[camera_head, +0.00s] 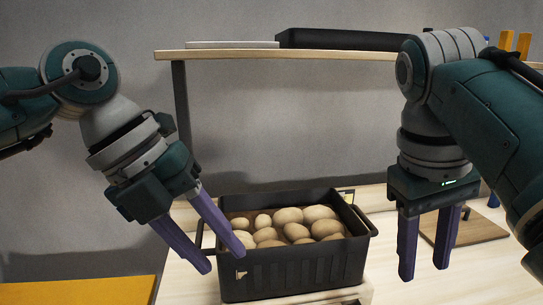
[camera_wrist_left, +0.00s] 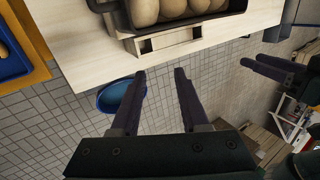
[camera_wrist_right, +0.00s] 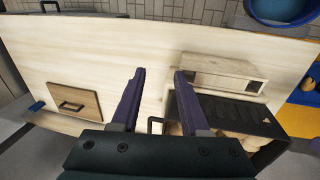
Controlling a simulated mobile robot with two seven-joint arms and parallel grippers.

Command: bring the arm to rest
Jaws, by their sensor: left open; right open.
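My left gripper (camera_head: 222,256) is open and empty, its two purple fingers apart, in front of the left end of the black crate in the head view. It also shows in the left wrist view (camera_wrist_left: 160,75), with tiled floor between its fingertips. My right gripper (camera_head: 424,274) is open and empty, pointing down to the right of the crate. In the right wrist view (camera_wrist_right: 160,72) bare table lies between its fingers. The black crate (camera_head: 295,272) holds several pale potatoes (camera_head: 288,216) and stands on the table. The left fingers hide part of its left side.
The light wooden table (camera_head: 395,288) has clear room right of the crate. A brown board (camera_wrist_right: 75,103) with a handle lies on it. A shelf (camera_head: 235,55) with a black tray (camera_head: 340,40) runs behind. A yellow surface (camera_head: 80,290) is at left. A blue tub (camera_wrist_left: 121,97) is on the floor.

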